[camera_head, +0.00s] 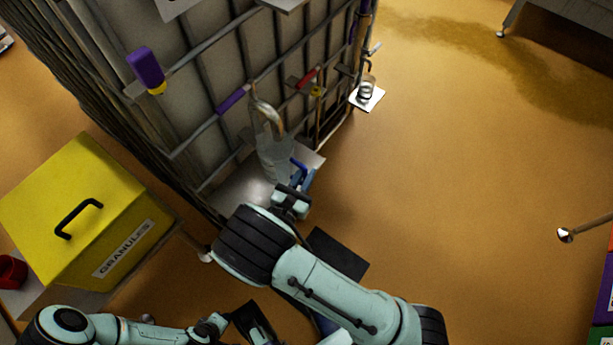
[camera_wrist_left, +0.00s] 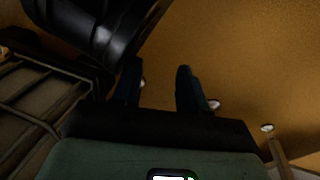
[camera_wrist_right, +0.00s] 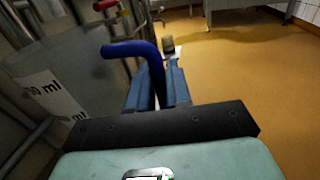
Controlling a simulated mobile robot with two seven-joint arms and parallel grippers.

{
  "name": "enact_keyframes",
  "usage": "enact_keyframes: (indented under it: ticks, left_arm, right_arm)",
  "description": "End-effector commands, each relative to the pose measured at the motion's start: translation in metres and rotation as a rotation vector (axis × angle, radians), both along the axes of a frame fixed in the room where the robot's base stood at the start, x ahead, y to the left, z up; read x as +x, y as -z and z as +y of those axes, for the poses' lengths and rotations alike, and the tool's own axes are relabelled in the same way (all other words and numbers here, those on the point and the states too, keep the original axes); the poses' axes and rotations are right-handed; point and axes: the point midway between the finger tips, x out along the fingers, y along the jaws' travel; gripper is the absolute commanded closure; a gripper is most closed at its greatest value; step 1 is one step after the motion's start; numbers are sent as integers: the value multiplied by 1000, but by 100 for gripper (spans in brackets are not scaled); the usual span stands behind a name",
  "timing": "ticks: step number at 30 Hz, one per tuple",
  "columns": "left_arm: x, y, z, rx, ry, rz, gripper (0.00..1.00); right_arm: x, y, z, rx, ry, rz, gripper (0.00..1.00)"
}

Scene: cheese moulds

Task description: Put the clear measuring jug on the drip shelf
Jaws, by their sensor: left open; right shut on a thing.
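The jug's wall with "ml" marks (camera_wrist_right: 48,92) fills the left of that view. The grey drip shelf (camera_head: 235,192) is under and around the jug in the head view; I cannot tell whether the jug's base touches it. My left gripper (camera_wrist_left: 158,85) is open and empty, low over the floor.
A yellow granules bin (camera_head: 75,200) with a black handle stands at the left, beside a red cup (camera_head: 11,271). The rack (camera_head: 215,70) carries rails with purple, red and yellow parts. A small glass stands on a white plate (camera_head: 372,101) at its right. Open floor lies to the right.

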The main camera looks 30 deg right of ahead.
Motion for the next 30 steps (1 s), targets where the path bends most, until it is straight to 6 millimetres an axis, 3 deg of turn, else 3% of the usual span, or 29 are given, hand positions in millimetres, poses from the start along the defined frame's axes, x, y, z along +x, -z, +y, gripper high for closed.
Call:
enact_keyframes:
  ticks: [7,12,15,27,28,30]
  left_arm:
    - [-9,9,2,-1,-3,30,57]
    - [-34,30,5,-5,-9,115,57]
    - [-44,34,7,-8,-13,147,57]
    - [-46,35,6,-9,-13,153,57]
    - [-46,34,6,-9,-12,154,57]
    - [-46,34,6,-9,-13,153,57]
  right_arm:
    - [11,2,-16,0,0,-1,100]
    - [10,29,-14,-2,-2,1,100]
    - [10,35,-14,-1,-1,-1,100]
    - [9,39,-14,-1,-1,-1,100]
    - [9,39,-14,-1,-1,-1,75]
    - [9,39,-13,0,-1,0,56]
